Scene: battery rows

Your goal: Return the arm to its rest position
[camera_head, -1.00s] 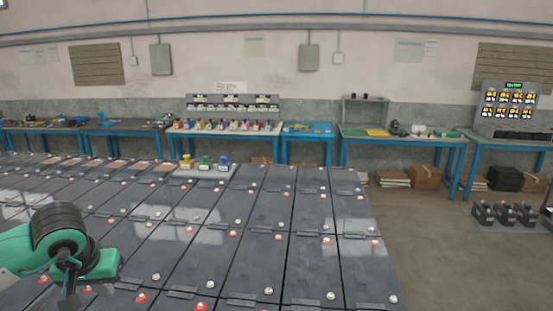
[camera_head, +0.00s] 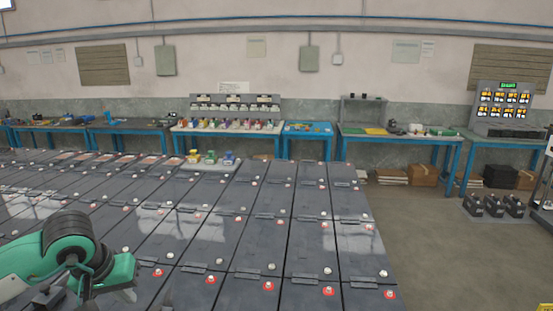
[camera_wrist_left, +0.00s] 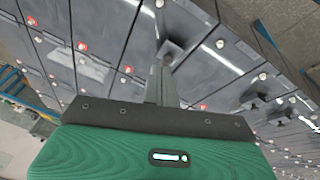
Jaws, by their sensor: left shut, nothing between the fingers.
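My left arm (camera_head: 75,250), green with black ringed joints, comes in at the lower left of the head view, above the rows of dark battery tops (camera_head: 210,240). Its hand is at the bottom left, and its fingers are hard to make out there. In the left wrist view my left gripper (camera_wrist_left: 168,65) shows beyond the green hand housing (camera_wrist_left: 160,155). Its fingers are together with nothing between them, over the battery tops. I cannot tell the exact gap to the surface below. My right gripper is not in view.
Battery tops with red and white terminals fill the left and middle. Small coloured items (camera_head: 210,158) stand at the far end of the rows. Blue-legged workbenches (camera_head: 400,140) line the wall. Black batteries (camera_head: 493,206) stand on the floor at right. Grey floor (camera_head: 440,250) is open there.

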